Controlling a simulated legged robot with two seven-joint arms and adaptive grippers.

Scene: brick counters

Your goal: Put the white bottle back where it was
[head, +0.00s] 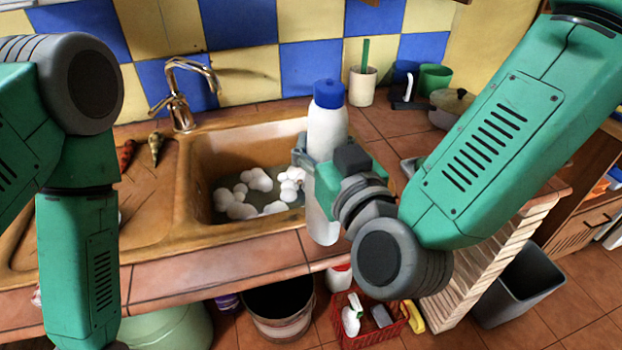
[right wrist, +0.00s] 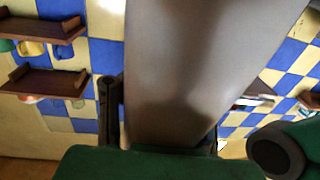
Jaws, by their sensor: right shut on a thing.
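The white bottle (head: 328,130) with a blue cap stands upright in the air in front of the sink's right part. My right gripper (head: 312,172) is shut on the white bottle around its middle. In the right wrist view the bottle (right wrist: 185,70) shows large and greyish between the fingers. My left arm shows at the left of the head view, but its gripper is out of the picture.
The brown sink (head: 185,190) holds white foam. Below the counter edge are a red basket (head: 372,335), a bucket (head: 283,315) and a green container (head: 170,330). A grey bin (head: 520,285) stands at right. A pot (head: 450,105) and green cup (head: 434,78) are on the back counter.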

